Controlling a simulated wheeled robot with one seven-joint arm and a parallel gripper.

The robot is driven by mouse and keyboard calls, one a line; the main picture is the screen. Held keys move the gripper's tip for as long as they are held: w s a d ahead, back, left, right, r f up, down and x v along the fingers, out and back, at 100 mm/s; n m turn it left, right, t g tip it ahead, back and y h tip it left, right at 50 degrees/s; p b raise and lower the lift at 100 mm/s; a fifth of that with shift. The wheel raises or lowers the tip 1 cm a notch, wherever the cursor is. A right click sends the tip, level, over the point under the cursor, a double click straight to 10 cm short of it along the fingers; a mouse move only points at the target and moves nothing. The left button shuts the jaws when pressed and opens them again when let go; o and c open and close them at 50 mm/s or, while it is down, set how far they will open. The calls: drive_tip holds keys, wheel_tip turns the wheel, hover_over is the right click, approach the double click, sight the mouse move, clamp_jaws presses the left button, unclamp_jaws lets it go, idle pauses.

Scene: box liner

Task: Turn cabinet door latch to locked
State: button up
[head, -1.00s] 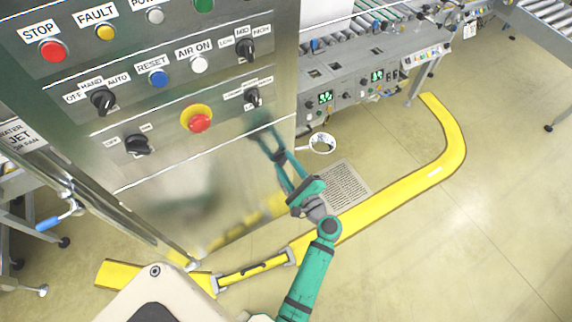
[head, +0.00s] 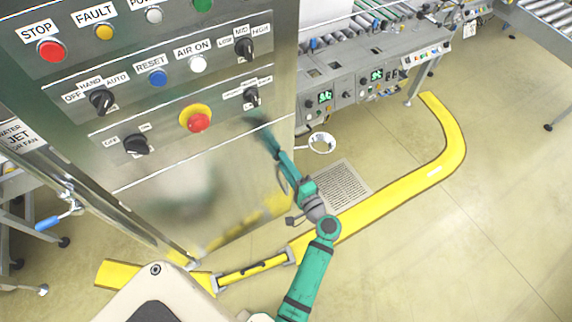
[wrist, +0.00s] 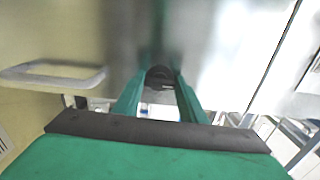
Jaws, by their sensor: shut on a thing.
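The steel cabinet (head: 165,205) fills the left of the head view, its lower panel plain and shiny. My gripper (head: 268,135) reaches to the right part of this panel, below the row of knobs. In the wrist view, the two green fingers of my gripper (wrist: 158,82) close from both sides on a small dark round part, apparently the latch (wrist: 158,74), against the blurred metal. The fingers hide the latch in the head view, where a dark smear, apparently a reflection, shows at the fingertips. I cannot read the latch's position or any marking.
Above are a red mushroom button (head: 199,122), a black selector knob (head: 251,97) and another black knob (head: 136,146). A white ring (head: 321,143) stands right of the cabinet edge, beside my arm. A yellow floor guard (head: 400,185) curves around; open floor lies right.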

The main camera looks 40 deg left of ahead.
drive_tip(key=shift+s+a+n, duration=0.1)
drive_tip(key=shift+n, duration=0.2)
drive_tip(key=o, duration=1.1)
drive_tip(key=shift+c, duration=0.2)
drive_tip(key=v, duration=1.1)
drive_tip(key=shift+f, duration=0.1)
